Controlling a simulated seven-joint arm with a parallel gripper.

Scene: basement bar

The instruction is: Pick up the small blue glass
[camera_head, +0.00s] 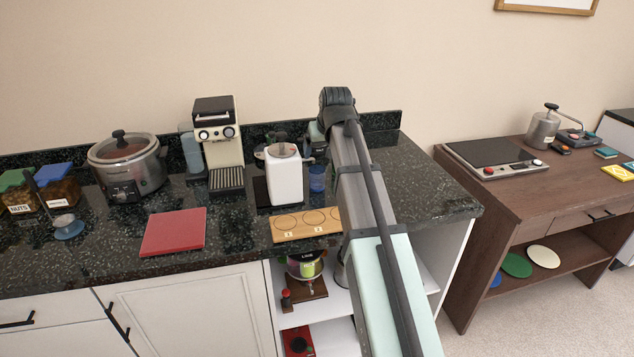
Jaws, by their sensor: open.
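The small blue glass (317,179) stands on the dark speckled counter, just right of a white canister-like appliance (284,176) and left of my arm. It looks translucent and upright. My gripper (312,150) is at the far end of my arm, above and slightly behind the glass in the picture. It is small and partly hidden by the arm and the appliance, and its fingertips are hard to make out. It is open, and the glass appears to stand free below it.
A wooden board with rings (306,224) lies in front of the glass. A coffee machine (218,145), a slow cooker (128,165) and a red board (173,232) are to the left. The counter right of my arm (425,185) is clear. A brown table (560,185) stands further right.

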